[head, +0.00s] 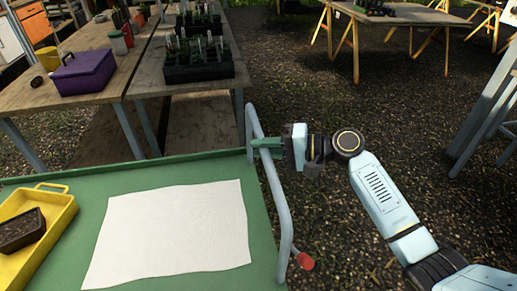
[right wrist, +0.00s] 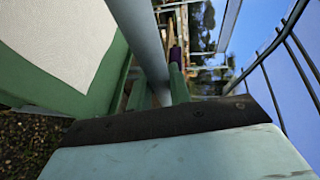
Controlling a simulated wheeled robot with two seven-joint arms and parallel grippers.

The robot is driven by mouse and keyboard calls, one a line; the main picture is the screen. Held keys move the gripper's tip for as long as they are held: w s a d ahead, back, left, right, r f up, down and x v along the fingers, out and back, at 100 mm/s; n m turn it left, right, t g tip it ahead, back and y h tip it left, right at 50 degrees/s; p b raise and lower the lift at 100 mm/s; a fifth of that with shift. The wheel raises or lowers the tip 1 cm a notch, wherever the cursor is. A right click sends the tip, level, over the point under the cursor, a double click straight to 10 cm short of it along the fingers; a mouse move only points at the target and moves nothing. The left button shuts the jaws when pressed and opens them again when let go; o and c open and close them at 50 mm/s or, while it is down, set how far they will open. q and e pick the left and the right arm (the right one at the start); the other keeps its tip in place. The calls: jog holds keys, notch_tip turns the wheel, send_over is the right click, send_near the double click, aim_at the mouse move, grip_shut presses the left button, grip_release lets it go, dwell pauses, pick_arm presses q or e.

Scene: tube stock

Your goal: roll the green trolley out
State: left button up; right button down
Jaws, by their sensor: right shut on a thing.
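The green trolley (head: 185,168) fills the lower left of the head view, its flat green top close to me. In the right wrist view the handle bar (right wrist: 140,45) passes between the green fingers, and the trolley's green edge (right wrist: 95,95) lies to the left. My left gripper is not in view.
A white sheet (head: 175,235) and a yellow tray (head: 55,225) with a dark block (head: 22,230) lie on the trolley. Wooden tables (head: 75,80) with a purple toolbox (head: 83,72) and black plant trays (head: 197,65) stand just beyond.

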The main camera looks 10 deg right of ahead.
jog(key=c, duration=1.3)
grip_release()
jog(key=v, duration=1.3)
jog(key=shift+d, duration=0.2)
jog(key=shift+r, duration=0.1)
